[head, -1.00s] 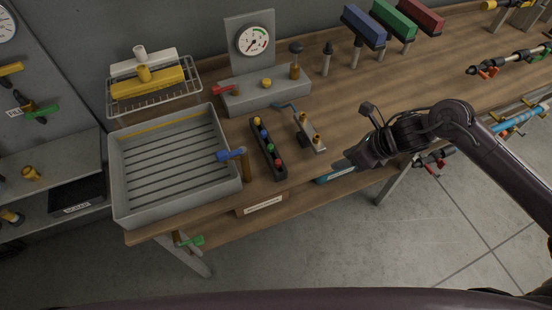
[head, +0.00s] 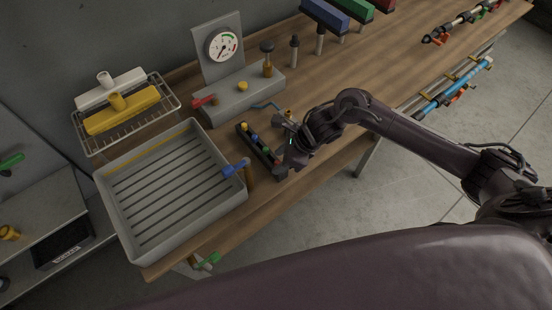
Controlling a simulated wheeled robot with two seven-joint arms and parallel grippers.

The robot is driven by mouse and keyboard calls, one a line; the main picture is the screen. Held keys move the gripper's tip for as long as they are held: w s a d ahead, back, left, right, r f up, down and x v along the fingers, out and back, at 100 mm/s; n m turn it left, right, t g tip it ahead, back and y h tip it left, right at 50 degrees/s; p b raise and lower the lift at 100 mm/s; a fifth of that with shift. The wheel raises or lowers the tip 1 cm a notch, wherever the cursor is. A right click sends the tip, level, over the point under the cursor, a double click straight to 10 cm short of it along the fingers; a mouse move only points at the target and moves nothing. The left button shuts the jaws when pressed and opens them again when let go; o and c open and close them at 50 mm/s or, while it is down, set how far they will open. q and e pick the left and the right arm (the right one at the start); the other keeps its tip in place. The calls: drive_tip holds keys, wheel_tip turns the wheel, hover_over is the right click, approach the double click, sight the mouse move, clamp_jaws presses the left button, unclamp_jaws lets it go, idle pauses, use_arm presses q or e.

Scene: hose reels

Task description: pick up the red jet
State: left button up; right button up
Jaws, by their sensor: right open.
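The red jet (head: 273,159) is a small piece in a narrow black rack (head: 281,173) with several coloured jets. It sits toward the rack's near end and is small and partly hard to make out beside my gripper. A yellow jet (head: 244,127) and a blue jet (head: 252,138) stand farther back in the rack. My right gripper (head: 286,163) is open over the right side of the rack's near end, pointing down, close to the red jet. I cannot tell whether it touches. My left gripper is not in view.
A grey slatted tray (head: 118,218) lies left of the rack, with a blue-handled tap (head: 236,169) between them. A gauge stand (head: 222,47) is behind. A wire basket (head: 177,105) holds yellow and white fittings.

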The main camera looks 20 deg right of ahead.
drive_tip(key=shift+a+f, duration=0.2)
drive_tip(key=shift+f, duration=0.1)
drive_tip(key=shift+d+f, duration=0.1)
drive_tip(key=shift+d, duration=0.15)
drive_tip(key=shift+c, duration=0.3)
drive_tip(key=shift+a, duration=0.15)
clamp_jaws()
